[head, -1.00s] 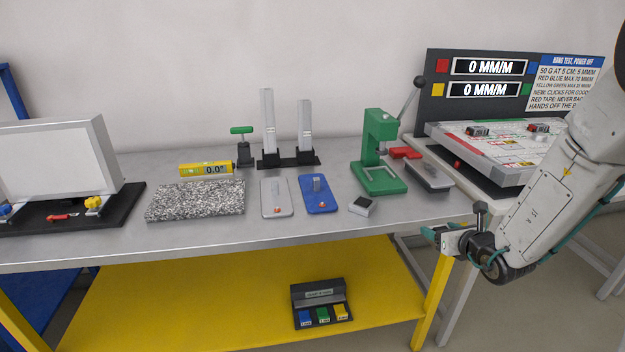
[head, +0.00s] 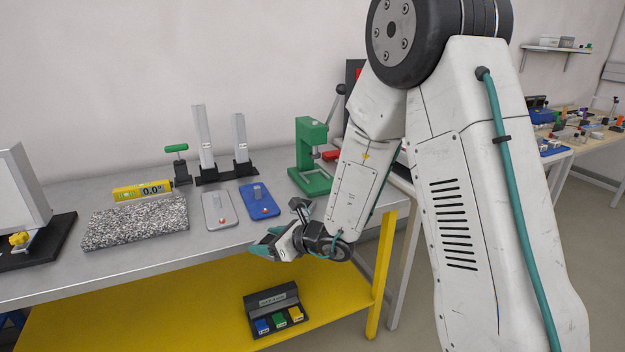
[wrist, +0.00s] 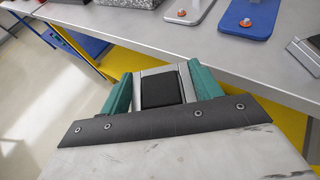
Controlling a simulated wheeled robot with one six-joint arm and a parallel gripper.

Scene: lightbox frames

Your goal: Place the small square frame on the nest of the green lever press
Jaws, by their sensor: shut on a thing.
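My gripper (head: 268,246) is in front of the table's front edge, to the left of and nearer than the green lever press (head: 312,155). In the wrist view its teal fingers (wrist: 161,78) are shut on the small square frame (wrist: 142,72), which has a silver rim around a black middle. The frame is hard to make out in the head view. The press stands upright at the table's right end. Its green base (head: 317,184) shows, but the nest is too small to make out. My arm covers the area right of the press.
A blue plate (head: 259,203) and a grey plate (head: 218,212) lie near the front edge, with a speckled stone slab (head: 135,224) to their left. A grey block (wrist: 307,55) sits at the wrist view's right. Twin posts (head: 203,140) stand behind. A yellow shelf (head: 190,310) is below.

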